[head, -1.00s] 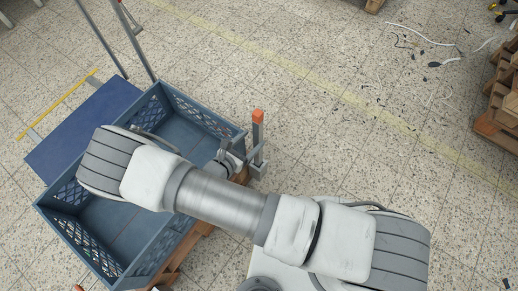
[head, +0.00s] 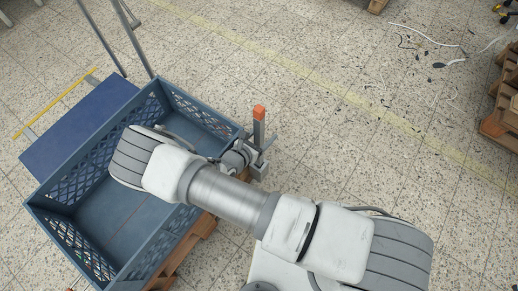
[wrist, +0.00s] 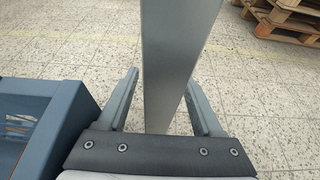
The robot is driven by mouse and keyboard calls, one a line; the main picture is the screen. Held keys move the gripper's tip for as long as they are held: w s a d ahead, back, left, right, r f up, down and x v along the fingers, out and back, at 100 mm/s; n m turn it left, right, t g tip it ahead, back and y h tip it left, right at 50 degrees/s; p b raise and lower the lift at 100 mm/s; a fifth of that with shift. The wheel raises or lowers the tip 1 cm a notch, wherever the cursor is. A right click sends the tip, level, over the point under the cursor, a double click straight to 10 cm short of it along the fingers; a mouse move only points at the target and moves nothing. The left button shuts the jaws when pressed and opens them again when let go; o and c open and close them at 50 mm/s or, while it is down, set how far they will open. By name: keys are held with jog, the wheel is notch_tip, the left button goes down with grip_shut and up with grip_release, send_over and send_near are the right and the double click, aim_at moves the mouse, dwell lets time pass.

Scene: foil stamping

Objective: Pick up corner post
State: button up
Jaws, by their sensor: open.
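The corner post (head: 259,131) is a grey upright post with an orange top, standing at the right corner of the blue crate in the head view. In the wrist view, the post (wrist: 170,60) rises as a broad grey bar in the middle, its top out of frame. My gripper (wrist: 162,80) is open, with one finger on each side of the post. Whether either finger touches it cannot be told. In the head view, my gripper (head: 256,152) is at the post's lower part, partly hidden by my wrist.
The blue crate (head: 182,90) sits on a wooden pallet (head: 201,229), left of the post; its wall (wrist: 62,125) is close to my gripper in the wrist view. A dark blue panel (head: 75,125) lies beyond it.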

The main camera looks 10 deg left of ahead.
grip_shut()
jog(key=shift+r, duration=0.1)
dwell(1.2)
